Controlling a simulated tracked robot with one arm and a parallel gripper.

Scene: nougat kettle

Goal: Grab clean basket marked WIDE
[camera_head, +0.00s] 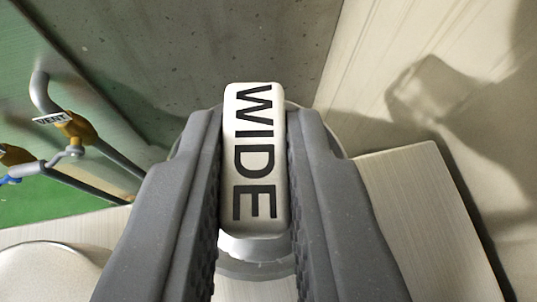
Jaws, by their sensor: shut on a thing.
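A white block with rounded corners, marked WIDE (254,160) in black letters, stands in the middle of the view. It looks like the handle or tag of the basket. My gripper (255,150) has one dark grey finger on each side of it and is shut on it. Part of a round, pale metal shape (262,247) shows below and behind the block. I cannot tell how much of this is the basket, as my fingers hide most of it.
A pipe with a tag marked VENT (52,118) and an orange-brown fitting (78,130) is at the left, over a green floor (50,195). A round metal lid or vessel (50,272) is at lower left. A pale surface (425,215) lies at right, beside a wall (400,50).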

